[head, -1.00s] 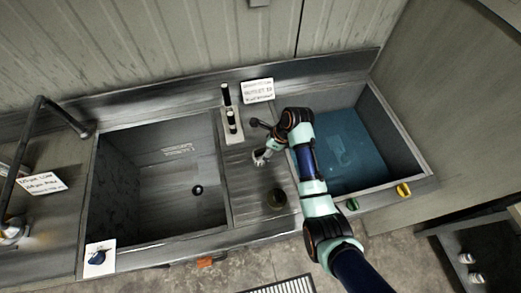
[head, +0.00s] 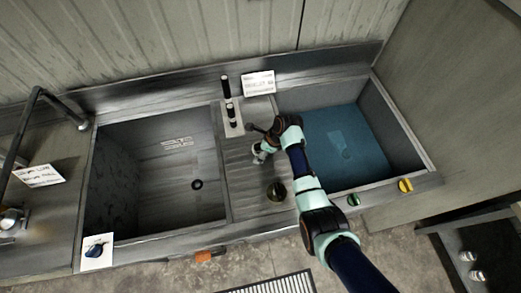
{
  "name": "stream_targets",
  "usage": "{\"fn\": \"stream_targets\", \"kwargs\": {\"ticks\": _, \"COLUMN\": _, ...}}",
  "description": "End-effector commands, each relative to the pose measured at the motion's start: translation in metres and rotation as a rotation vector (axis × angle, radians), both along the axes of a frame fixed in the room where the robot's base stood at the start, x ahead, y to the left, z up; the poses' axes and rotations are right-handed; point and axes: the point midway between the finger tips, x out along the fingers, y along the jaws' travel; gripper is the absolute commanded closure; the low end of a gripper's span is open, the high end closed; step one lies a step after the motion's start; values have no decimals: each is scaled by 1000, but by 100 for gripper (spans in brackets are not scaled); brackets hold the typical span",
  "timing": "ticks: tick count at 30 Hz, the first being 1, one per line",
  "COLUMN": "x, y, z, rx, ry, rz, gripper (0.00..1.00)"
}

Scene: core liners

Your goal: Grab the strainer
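My gripper (head: 259,153) hangs over the metal strip between the two sinks, close to the left edge of the right sink. Its fingers are small and partly hidden by my arm, so I cannot tell whether they are open or shut. A small, round, dark item (head: 276,191) with a brownish inside sits on the same strip, in front of my gripper and apart from it. It may be the strainer, but it is too small to be sure. No other strainer shows clearly.
The left sink (head: 150,180) is empty, with a dark drain. The right sink (head: 345,140) holds blue water. A holder (head: 232,122) with black-handled items stands behind my gripper, beside a white sign (head: 258,82). Green (head: 353,200) and yellow (head: 405,185) knobs line the front.

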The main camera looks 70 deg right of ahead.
Motion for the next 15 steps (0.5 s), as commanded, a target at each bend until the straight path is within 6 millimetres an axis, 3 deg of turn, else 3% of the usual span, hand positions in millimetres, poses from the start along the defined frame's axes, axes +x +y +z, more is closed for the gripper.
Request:
{"fn": "stream_targets", "kwargs": {"ticks": 1, "x": 0, "y": 0, "z": 0, "rx": 0, "ry": 0, "rz": 0, "gripper": 14}}
{"fn": "stream_targets", "kwargs": {"ticks": 11, "x": 0, "y": 0, "z": 0, "rx": 1, "ry": 0, "rz": 0, "gripper": 69}}
{"fn": "stream_targets", "kwargs": {"ticks": 15, "x": 0, "y": 0, "z": 0, "rx": 0, "ry": 0, "rz": 0, "gripper": 71}}
